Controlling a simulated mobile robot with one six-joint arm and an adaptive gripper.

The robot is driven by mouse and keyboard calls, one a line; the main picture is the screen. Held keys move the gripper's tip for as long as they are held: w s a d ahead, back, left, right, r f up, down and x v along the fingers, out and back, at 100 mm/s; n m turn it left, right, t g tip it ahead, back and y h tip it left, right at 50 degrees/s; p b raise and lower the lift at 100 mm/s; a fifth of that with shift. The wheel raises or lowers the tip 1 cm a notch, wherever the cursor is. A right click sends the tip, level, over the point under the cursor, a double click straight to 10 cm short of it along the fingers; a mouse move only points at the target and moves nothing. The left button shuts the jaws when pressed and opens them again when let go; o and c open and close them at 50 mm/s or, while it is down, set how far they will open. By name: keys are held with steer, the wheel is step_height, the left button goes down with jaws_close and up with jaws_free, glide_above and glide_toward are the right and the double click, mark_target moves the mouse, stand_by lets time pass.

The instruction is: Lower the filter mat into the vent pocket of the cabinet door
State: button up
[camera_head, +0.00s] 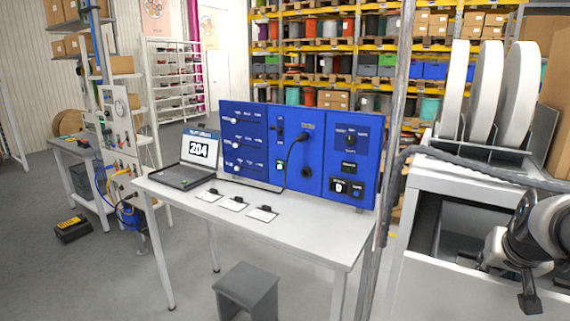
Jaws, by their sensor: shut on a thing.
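My arm comes in from the right edge at the bottom, with white links and dark parts. A dark, finger-like part hangs below it at its end; I cannot make out both fingertips or anything held between them. I cannot pick out the filter mat. No cabinet door with a vent pocket can be told for sure. A light grey cabinet (418,182) stands at the right, with a dark open recess in its front beside my arm.
Three large pale discs (487,92) stand in a rack on the cabinet. A white table (300,222) bears a laptop (187,175) and blue panel (300,150). A grey stool (246,290) stands in front.

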steer(key=o, duration=0.5)
steer(key=shift+r, duration=0.1)
steer(key=shift+c, duration=0.2)
jaws_close()
steer(key=shift+r, duration=0.15)
step_height(320, 180, up, 8)
steer(key=p, duration=0.6)
steer(key=shift+f, duration=0.2)
